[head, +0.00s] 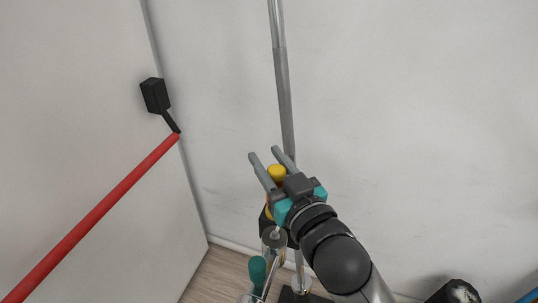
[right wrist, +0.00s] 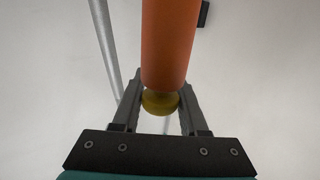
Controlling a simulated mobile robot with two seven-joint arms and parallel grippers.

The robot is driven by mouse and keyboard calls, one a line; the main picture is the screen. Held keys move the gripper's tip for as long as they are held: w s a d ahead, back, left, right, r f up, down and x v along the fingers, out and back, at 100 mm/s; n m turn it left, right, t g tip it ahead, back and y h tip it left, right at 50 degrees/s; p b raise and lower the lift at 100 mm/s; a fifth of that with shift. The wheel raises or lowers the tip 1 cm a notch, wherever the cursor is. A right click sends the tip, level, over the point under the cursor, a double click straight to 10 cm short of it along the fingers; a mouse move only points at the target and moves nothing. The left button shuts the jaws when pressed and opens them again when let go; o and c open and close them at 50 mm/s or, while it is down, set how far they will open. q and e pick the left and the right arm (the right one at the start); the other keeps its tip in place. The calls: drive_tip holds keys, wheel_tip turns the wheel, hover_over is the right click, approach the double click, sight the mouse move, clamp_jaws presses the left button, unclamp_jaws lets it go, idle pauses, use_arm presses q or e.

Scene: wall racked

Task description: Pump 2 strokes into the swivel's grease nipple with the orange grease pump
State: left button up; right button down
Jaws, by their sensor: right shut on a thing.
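My right gripper (head: 264,154), teal and grey, reaches in from the lower right of the head view. Its two fingers stand either side of a yellow knob (head: 277,172). In the right wrist view an orange cylinder, the grease pump (right wrist: 168,42), runs up from between the fingers, with a yellow rounded end (right wrist: 160,103) nearest me. My right gripper (right wrist: 163,88) is shut on this pump. In the head view the gripper hides most of the pump; a little orange shows below the knob. I cannot make out the swivel or its grease nipple. My left gripper is out of view.
A metal pole (head: 281,80) rises along the pale wall behind my gripper. A red bar (head: 95,217) with a black box (head: 155,95) crosses the left panel. A teal-topped thing (head: 257,269) and metal parts stand below my gripper. The wall at right is clear.

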wheel_tip(320, 180, down, 6)
drive_tip(key=b, duration=0.3)
drive_tip(key=shift+r, duration=0.15)
idle(0.6)
drive_tip(key=shift+f, duration=0.85)
idle(0.8)
drive_tip(key=shift+r+p, duration=0.6)
drive_tip(key=shift+r, duration=0.1)
